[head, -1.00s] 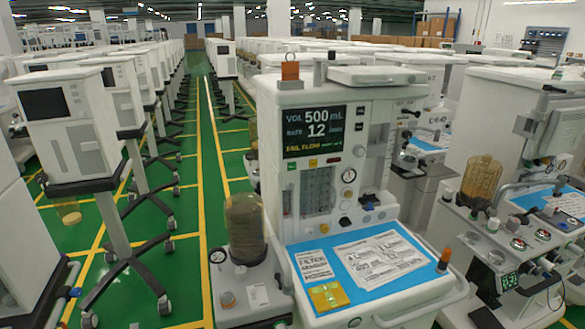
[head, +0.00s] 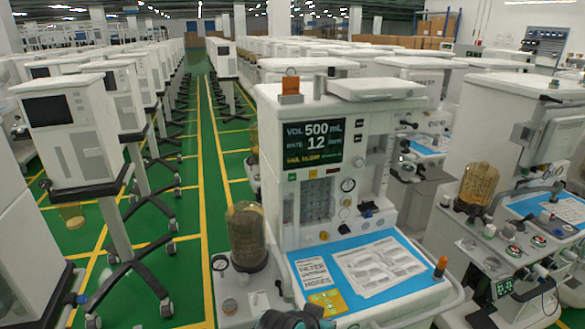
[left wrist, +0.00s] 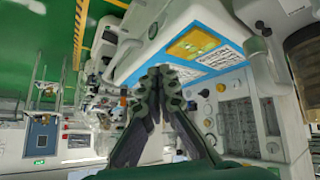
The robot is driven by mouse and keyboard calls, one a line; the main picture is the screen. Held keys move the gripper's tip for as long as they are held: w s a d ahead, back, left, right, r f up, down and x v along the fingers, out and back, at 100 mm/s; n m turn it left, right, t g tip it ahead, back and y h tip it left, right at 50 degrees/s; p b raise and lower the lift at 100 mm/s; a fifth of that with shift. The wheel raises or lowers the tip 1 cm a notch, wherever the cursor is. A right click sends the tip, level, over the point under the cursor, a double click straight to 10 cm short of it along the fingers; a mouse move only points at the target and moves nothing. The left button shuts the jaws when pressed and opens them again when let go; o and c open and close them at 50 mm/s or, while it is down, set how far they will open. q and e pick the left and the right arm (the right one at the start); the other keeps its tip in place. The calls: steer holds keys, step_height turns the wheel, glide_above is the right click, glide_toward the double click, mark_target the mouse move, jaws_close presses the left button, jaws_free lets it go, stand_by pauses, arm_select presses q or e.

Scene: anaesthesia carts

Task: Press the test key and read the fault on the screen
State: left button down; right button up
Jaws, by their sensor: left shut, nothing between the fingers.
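The anaesthesia cart (head: 371,104) stands in front of me. Its dark screen (head: 314,142) shows VOL 500 mL and RATE 12, with a yellow line below too blurred to read surely. Under the screen sit small coloured keys, including a yellow one (head: 313,173); I cannot tell which is the test key. My left gripper (left wrist: 165,76) is shut and empty in the left wrist view, with the cart's blue top and front panel (left wrist: 236,125) beyond it. Part of it shows at the bottom edge of the head view (head: 292,318). My right gripper is not seen.
Printed sheets (head: 378,265) and a yellow card (head: 327,302) lie on the cart's blue worktop (head: 428,284). A brown canister (head: 246,238) stands at its left. Another cart (head: 512,130) is close on the right. Green floor (head: 185,285) is open to the left.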

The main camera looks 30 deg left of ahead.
mark_target(292, 177)
arm_select(q)
steer(key=w+a+r+n+t+p, duration=0.3)
steer(key=w+a+r+p, duration=0.3)
steer(key=w+r+p, duration=0.45)
steer(key=w+a+r+n+t+y+p, duration=0.2)
steer(key=w+a+r+p, duration=0.3)
steer(key=a, duration=0.6)
step_height(292, 177, up, 3)
steer(key=w+n+t, duration=0.1)
steer(key=w, duration=0.1)
steer(key=shift+w+p, duration=0.3)
steer(key=shift+p, duration=0.1)
steer(key=shift+a, duration=0.15)
steer(key=w+a, duration=0.5)
steer(key=a, duration=0.1)
steer(key=shift+w+a, duration=0.25)
steer(key=shift+w, duration=0.1)
steer(key=shift+a, duration=0.1)
steer(key=shift+w+a, duration=0.25)
